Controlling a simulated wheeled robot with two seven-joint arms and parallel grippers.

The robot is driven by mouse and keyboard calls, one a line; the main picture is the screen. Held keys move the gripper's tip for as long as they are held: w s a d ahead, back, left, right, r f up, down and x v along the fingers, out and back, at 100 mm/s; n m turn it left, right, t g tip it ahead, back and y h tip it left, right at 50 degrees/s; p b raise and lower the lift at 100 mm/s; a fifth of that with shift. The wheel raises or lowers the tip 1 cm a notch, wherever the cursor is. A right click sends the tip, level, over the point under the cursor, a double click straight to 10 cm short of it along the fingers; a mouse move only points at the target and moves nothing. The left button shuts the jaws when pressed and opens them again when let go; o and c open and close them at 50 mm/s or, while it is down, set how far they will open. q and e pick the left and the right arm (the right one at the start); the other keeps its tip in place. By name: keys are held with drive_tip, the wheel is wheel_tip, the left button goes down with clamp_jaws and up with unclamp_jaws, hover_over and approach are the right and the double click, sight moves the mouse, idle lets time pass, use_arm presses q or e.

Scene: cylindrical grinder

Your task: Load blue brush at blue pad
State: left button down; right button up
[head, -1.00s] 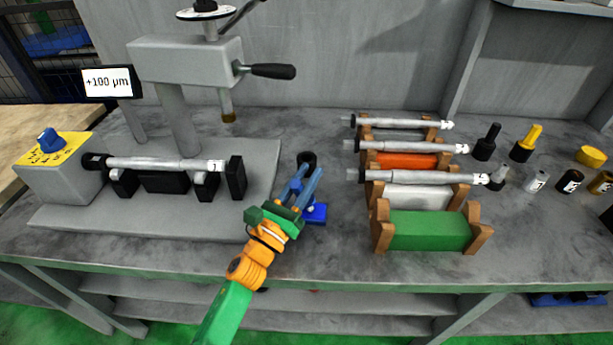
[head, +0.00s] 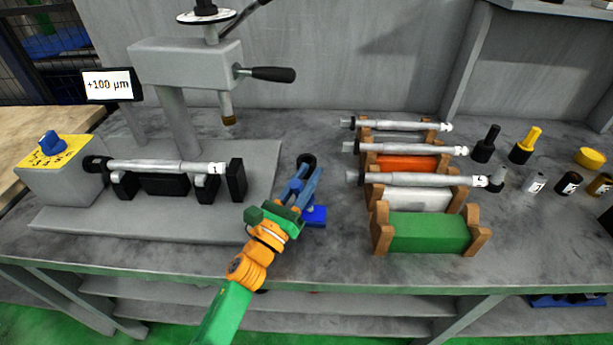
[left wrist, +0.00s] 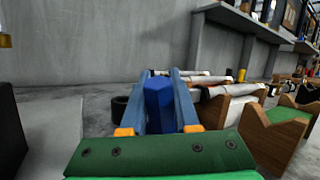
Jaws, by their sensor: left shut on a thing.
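My left gripper (head: 303,178) is over the middle of the bench, with its blue fingers pointing away. In the left wrist view a blue, faceted piece (left wrist: 158,104), which looks like the blue brush's handle, stands between the fingers, and the gripper is shut on it. Its lower end is hidden. In the head view a blue block (head: 316,215), perhaps the blue pad, shows just right of the gripper, partly hidden by it. I cannot tell whether the brush touches it. A black ring-shaped thing (head: 307,160) is just beyond the fingertips. My right gripper is not in view.
A grinder with a shaft (head: 165,164) stands left. Several shafts lie on wooden-ended racks at right, with a green block (head: 428,231) in front. Black (head: 487,145) and yellow (head: 524,146) brushes and small jars stand farther right. Bench behind the black ring is clear.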

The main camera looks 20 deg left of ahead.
use_arm(q)
wheel_tip(320, 180, up, 6)
drive_tip(key=p, duration=0.4)
drive_tip(key=shift+p, duration=0.3)
drive_tip(key=shift+s, duration=0.1)
